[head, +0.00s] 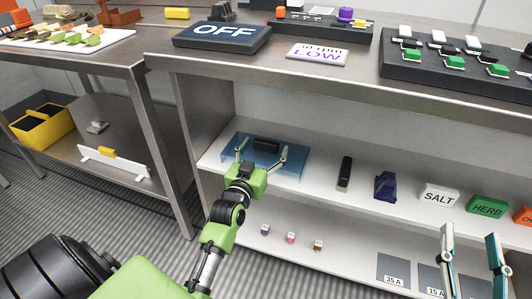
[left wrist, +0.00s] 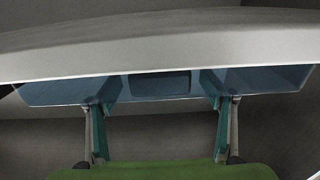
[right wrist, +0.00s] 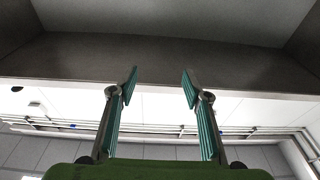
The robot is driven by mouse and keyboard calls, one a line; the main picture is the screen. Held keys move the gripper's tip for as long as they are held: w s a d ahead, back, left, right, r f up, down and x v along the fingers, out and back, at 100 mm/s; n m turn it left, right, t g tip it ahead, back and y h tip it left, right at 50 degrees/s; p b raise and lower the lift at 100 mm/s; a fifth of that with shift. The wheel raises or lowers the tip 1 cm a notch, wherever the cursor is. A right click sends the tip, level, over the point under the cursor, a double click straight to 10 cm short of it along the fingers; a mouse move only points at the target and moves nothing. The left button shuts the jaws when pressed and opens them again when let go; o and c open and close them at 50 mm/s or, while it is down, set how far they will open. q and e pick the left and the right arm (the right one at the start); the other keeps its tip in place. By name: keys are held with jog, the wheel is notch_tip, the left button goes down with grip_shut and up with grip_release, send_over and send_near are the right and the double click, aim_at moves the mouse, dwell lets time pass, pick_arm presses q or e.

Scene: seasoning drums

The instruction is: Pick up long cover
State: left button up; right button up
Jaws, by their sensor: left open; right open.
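The long cover is most likely the translucent blue box-like piece (head: 294,170) with a black handle (head: 266,144), lying on the upper white shelf under the counter. My left gripper (head: 262,153) reaches in over it, open, with one finger on either side of the handle. In the left wrist view the blue cover (left wrist: 55,92) spans the width and its dark handle (left wrist: 155,84) lies between the spread fingertips. I cannot tell whether the fingers touch it. My right gripper (head: 470,236) is open and empty, in front of the shelves at the lower right.
Right of the cover on that shelf are a black bar (head: 345,172), a dark blue piece (head: 386,186), a SALT block (head: 439,197) and a HERB block (head: 487,207). The counter edge (head: 330,80) overhangs the shelf. Small cubes (head: 291,238) sit on the lower shelf.

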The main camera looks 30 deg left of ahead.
pick_arm(q)
jog(key=shift+w+a, duration=0.15)
jog(key=shift+w, duration=0.4)
jog(key=c, duration=1.3)
pick_arm(e)
jog(key=shift+s+a+r+t, duration=0.1)
jog(key=shift+s+r+t, duration=0.1)
jog(key=shift+r+t, duration=0.6)
pick_arm(q)
jog(key=shift+r, duration=0.1)
pick_arm(e)
jog(key=shift+r+g, duration=0.15)
jog(key=shift+g, duration=0.15)
